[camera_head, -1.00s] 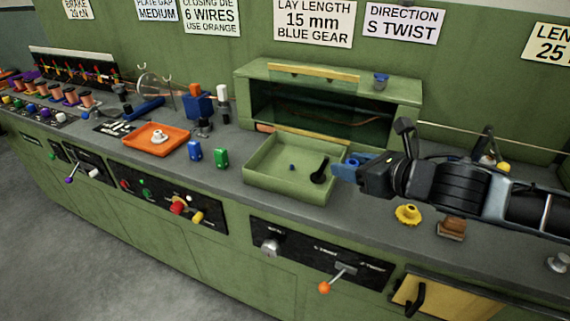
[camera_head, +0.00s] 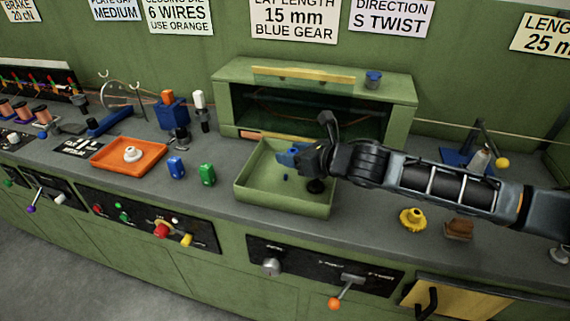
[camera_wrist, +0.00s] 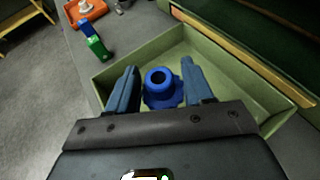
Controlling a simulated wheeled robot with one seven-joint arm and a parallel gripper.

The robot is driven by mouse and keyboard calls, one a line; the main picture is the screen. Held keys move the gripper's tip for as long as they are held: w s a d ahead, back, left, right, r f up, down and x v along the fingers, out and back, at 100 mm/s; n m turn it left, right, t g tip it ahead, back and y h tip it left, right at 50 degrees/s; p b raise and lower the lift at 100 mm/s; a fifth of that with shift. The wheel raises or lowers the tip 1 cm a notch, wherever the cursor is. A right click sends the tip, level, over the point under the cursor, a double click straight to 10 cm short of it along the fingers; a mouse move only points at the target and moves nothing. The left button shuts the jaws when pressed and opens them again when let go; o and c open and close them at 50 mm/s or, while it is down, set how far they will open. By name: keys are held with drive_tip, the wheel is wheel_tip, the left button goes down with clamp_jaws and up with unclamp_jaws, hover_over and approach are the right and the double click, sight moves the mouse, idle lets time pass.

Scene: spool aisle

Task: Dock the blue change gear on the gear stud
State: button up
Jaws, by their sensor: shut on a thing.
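The blue change gear (camera_wrist: 162,88) sits between the two fingers of my gripper (camera_wrist: 161,82) in the wrist view, its round bore facing up. My gripper (camera_head: 288,156) is shut on it and hangs over the green tray (camera_head: 284,203) in the head view. The gear is hard to tell from the blue fingers in the head view. I cannot make out the gear stud in either view. The open-fronted green housing (camera_head: 402,90) stands behind the tray, with a dark interior.
A yellow gear (camera_head: 412,219) and a brown block (camera_head: 459,229) are to the right. Blue (camera_head: 176,168) and green (camera_head: 207,174) blocks and an orange tray (camera_head: 128,155) are to the left.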

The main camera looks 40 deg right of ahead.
drive_tip(key=x, duration=0.3)
drive_tip(key=shift+w+d+f, duration=0.2)
drive_tip(key=shift+f, duration=0.15)
drive_tip(key=shift+f+p, duration=0.45)
drive_tip(key=shift+f, duration=1.55)
drive_tip(key=shift+f+b, duration=0.45)
drive_tip(key=shift+f, duration=0.25)
drive_tip(key=o, duration=1.2)
drive_tip(key=shift+r, duration=0.1)
drive_tip(key=shift+r, duration=0.3)
drive_tip(key=v, duration=1.2)
drive_tip(key=shift+r, duration=0.2)
drive_tip(key=shift+a, duration=0.1)
